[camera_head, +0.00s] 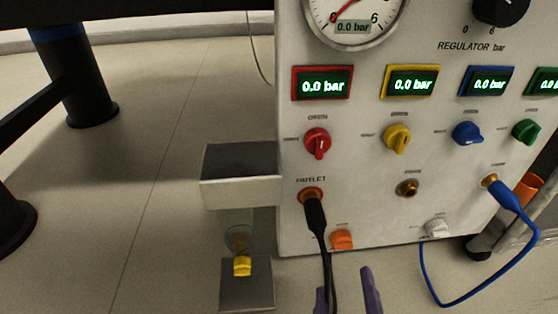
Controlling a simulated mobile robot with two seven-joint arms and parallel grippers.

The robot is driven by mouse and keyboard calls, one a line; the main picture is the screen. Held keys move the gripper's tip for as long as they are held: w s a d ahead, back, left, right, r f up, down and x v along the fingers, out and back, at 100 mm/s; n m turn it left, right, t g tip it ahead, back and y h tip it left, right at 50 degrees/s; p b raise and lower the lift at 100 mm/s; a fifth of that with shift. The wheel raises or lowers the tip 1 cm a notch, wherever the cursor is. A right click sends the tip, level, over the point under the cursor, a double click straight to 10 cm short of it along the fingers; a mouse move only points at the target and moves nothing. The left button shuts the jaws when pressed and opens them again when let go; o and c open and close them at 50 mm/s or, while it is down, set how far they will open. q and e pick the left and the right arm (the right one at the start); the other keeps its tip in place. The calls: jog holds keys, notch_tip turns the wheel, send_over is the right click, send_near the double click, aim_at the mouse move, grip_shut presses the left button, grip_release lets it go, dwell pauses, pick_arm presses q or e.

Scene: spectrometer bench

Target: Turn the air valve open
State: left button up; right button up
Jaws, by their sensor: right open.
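A pale panel (360,170) carries a row of valve knobs: red (317,142), yellow (397,138), blue (467,132) and green (525,131). Their small labels are too blurred to read, so I cannot tell which is the air valve. The red knob's grip stands roughly upright. Displays above the red, yellow and blue knobs read 0.0 bar. My right gripper (346,296) shows only as two purple fingertips at the bottom edge, apart, below the panel. A black hose passes close to the left fingertip. My left gripper is out of view.
The black hose (317,220) hangs from the outlet under the red knob. A blue hose (525,230) loops at right. A dial gauge (355,15) and black regulator knob (500,8) sit above. A small shelf (240,192) and yellow-capped item (242,266) stand left of the panel.

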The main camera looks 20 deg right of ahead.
aim_at(342, 244)
jog(key=b+x, duration=0.4)
jog(key=x, duration=0.4)
jog(key=shift+d+f+b, duration=0.15)
jog(key=shift+b, duration=0.2)
jog(key=shift+w+d, duration=0.2)
jog(key=shift+w, duration=0.25)
jog(key=shift+s, duration=0.1)
grip_shut()
